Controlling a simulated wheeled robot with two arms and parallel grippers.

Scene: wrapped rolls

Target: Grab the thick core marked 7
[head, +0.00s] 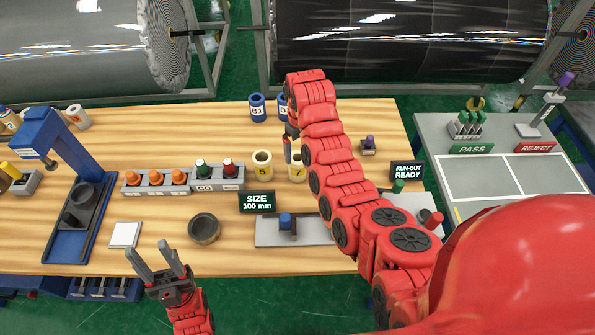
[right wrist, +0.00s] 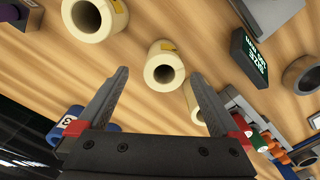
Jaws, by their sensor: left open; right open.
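The thick cream core marked 7 (head: 297,173) stands on the wooden table, partly hidden by my right arm. The core marked 5 (head: 262,164) stands just left of it. In the right wrist view the middle cream core (right wrist: 164,66), apparently the 7, appears between the fingertips of my open, empty right gripper (right wrist: 160,74); its number is unreadable there and no contact shows. In the head view my right gripper (head: 289,150) is just behind the 7, mostly hidden by its arm. My left gripper (head: 148,249) is open and empty at the table's front edge.
Another cream core (right wrist: 95,18) shows in the right wrist view. Blue cores (head: 257,107) stand behind. A gauge rack (head: 150,190) with orange, green and red plugs lies left, a SIZE sign (head: 257,202) in front. A dark bowl (head: 204,229) sits front left.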

